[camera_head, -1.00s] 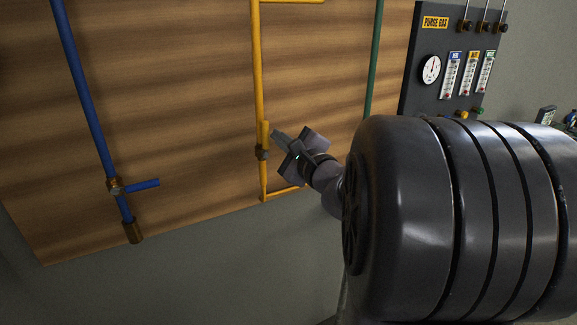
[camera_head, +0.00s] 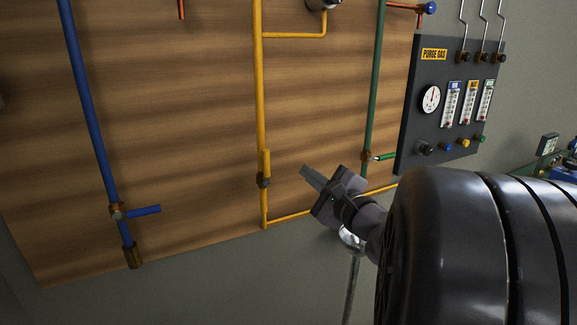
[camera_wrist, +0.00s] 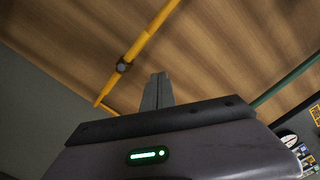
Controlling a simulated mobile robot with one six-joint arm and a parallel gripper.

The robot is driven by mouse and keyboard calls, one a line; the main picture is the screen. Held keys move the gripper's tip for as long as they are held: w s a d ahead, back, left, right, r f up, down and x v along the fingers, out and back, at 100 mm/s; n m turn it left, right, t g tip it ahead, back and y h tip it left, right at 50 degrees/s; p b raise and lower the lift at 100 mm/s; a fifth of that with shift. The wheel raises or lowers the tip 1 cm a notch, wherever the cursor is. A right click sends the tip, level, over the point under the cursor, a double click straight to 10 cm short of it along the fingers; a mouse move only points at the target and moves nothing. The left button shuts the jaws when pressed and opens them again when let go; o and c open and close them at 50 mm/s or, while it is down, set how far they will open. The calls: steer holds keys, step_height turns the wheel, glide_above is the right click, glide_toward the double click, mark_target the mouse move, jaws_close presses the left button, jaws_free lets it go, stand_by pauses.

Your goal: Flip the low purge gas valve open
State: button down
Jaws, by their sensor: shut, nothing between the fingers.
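The yellow valve shows in the head view, with its yellow handle (camera_head: 265,162) lying along the upright yellow pipe (camera_head: 259,90). The valve body (camera_wrist: 123,66) shows in the wrist view, with the handle in line with the pipe. The blue valve's handle (camera_head: 145,210) sticks out to the right across its pipe. The green valve's handle (camera_head: 385,156) also sticks out to the right. My gripper (camera_head: 305,172) is shut and empty, to the right of the yellow valve and apart from it. Its closed fingers also show in the wrist view (camera_wrist: 156,88).
A dark purge gas panel (camera_head: 408,125) with a gauge (camera_head: 431,98), three flow meters and several knobs stands at the right. The pipes run over a wooden board (camera_head: 180,130). A horizontal yellow pipe (camera_head: 290,215) runs right, low on the board.

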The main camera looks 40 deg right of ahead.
steer(key=shift+s+a, duration=0.1)
steer(key=shift+s, duration=1.8)
